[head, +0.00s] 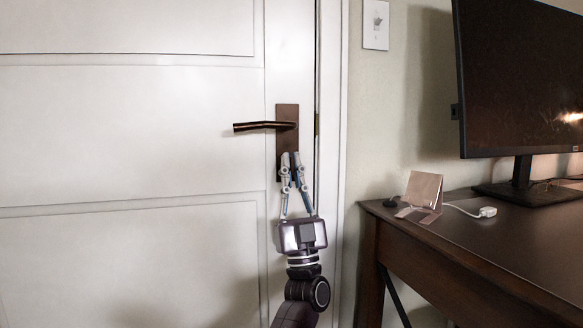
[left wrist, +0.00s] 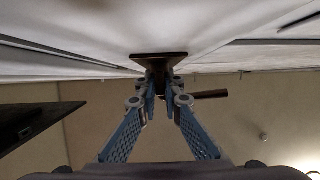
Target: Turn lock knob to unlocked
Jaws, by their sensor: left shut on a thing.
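The white door (head: 130,130) carries a dark brown lock plate (head: 287,115) with a lever handle (head: 262,126) pointing left, roughly level. My left gripper (head: 291,158) comes up from below, with its fingertips at the lower part of the plate. It is shut on the lock knob, which the fingers mostly hide in the head view. In the left wrist view the plate (left wrist: 150,58) is straight ahead, and the fingertips (left wrist: 161,88) close around a dark part below it. The lever handle (left wrist: 210,94) sticks out beyond them. The knob's exact angle cannot be told. My right gripper is not in view.
A dark wooden desk (head: 480,240) stands at the right with a monitor (head: 520,80), a small card stand (head: 423,190) and a white cable plug (head: 487,212). A light switch (head: 376,24) is on the wall. The space left of the lock plate is clear.

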